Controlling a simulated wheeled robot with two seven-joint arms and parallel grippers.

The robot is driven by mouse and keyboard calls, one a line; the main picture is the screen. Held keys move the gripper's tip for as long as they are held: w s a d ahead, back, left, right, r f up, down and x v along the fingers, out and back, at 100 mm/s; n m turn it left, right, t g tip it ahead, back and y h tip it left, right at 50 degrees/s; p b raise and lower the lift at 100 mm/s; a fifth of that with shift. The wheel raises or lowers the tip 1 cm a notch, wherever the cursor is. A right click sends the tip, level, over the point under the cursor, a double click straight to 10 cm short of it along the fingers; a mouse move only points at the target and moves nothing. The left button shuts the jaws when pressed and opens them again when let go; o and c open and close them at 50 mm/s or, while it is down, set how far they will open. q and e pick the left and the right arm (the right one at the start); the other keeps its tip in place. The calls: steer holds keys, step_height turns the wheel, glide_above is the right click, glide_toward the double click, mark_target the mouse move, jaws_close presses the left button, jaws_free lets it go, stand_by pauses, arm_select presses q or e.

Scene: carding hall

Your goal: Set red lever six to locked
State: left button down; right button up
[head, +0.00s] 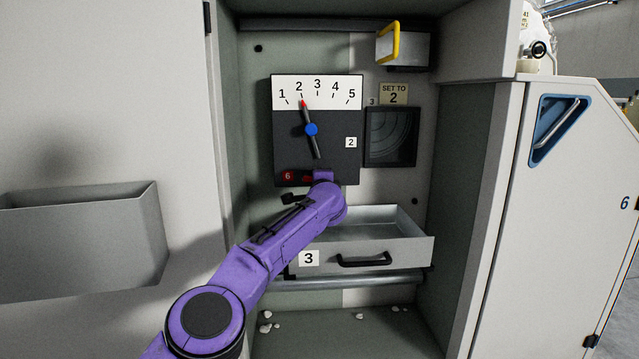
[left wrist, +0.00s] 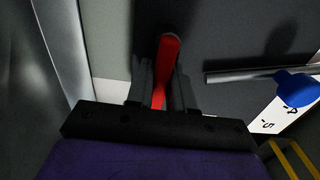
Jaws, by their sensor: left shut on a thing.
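The red lever six (head: 288,176) is at the lower left of the dark dial panel (head: 340,165), with a white 6 on its red end. My purple left arm comes up from the bottom and covers the area just right of the 6. In the left wrist view the red lever (left wrist: 168,50) stands between the two dark fingers of my left gripper (left wrist: 163,75), which is shut on it. No locked mark can be read, so I cannot tell which setting the lever is at. My right gripper is not in view.
An open drawer (head: 412,250) marked 3 sticks out below the panel. A yellow handle (head: 394,42) is above right. A grey bin (head: 80,240) hangs at left.

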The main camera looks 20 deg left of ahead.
arm_select(q)
steer(key=shift+d, duration=0.1)
stand_by(0.5)
steer(key=c, duration=1.1)
jaws_free()
arm_select(e)
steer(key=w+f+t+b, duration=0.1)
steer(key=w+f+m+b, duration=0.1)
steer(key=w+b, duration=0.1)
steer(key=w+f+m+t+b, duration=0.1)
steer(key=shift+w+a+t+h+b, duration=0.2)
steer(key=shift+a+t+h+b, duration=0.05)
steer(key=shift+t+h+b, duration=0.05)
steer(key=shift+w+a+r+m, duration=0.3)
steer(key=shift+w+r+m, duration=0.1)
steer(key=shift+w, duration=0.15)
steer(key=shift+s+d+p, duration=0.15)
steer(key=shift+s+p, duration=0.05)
steer(key=shift+p, duration=0.1)
arm_select(q)
steer(key=v, duration=1)
steer(key=shift+s+d, duration=0.1)
steer(key=shift+s, duration=0.15)
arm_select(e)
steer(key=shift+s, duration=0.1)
